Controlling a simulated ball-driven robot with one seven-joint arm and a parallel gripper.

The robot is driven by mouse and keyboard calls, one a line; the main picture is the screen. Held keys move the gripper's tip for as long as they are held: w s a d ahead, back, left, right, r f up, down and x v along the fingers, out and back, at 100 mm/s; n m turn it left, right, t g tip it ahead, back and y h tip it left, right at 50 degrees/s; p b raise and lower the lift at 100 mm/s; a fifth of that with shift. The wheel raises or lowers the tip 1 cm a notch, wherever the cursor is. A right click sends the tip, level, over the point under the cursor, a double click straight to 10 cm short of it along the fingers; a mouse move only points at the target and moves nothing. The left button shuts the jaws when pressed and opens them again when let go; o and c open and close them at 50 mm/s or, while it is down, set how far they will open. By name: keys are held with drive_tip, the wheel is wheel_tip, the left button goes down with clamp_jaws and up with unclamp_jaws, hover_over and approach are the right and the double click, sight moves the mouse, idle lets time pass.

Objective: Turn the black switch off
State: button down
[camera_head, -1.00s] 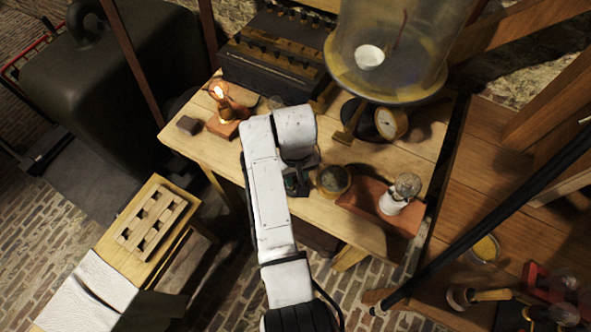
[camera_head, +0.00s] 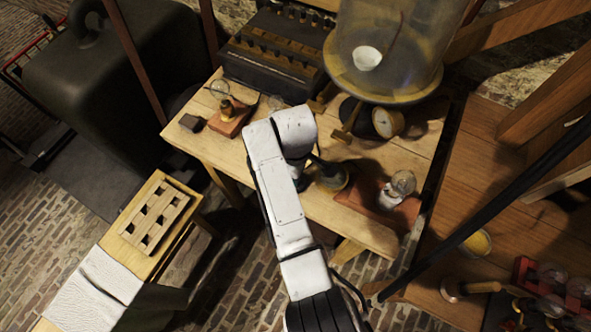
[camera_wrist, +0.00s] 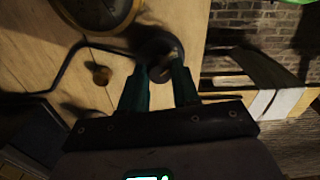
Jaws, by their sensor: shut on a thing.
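In the wrist view, my gripper (camera_wrist: 160,76) is shut on the black switch (camera_wrist: 153,47), a dark round piece with a wire running off to the left. A paler bit shows between the fingertips; the exact lever angle is too dark to tell. In the head view, my white arm hides the switch and most of the gripper. The small bulb lamp (camera_head: 226,110) on a reddish base at the table's left is unlit.
On the wooden table (camera_head: 345,222) stand a round gauge (camera_head: 332,178), a second bulb on a reddish base (camera_head: 402,183), a dial (camera_head: 387,122) and a glass jar (camera_head: 392,45).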

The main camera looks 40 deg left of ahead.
drive_tip(key=shift+a+r+n, duration=0.1)
drive_tip(key=shift+n, duration=0.5)
drive_tip(key=c, duration=0.8)
unclamp_jaws()
wheel_tip(320, 180, up, 11)
drive_tip(key=shift+f+b, duration=0.15)
drive_tip(key=shift+b, duration=0.25)
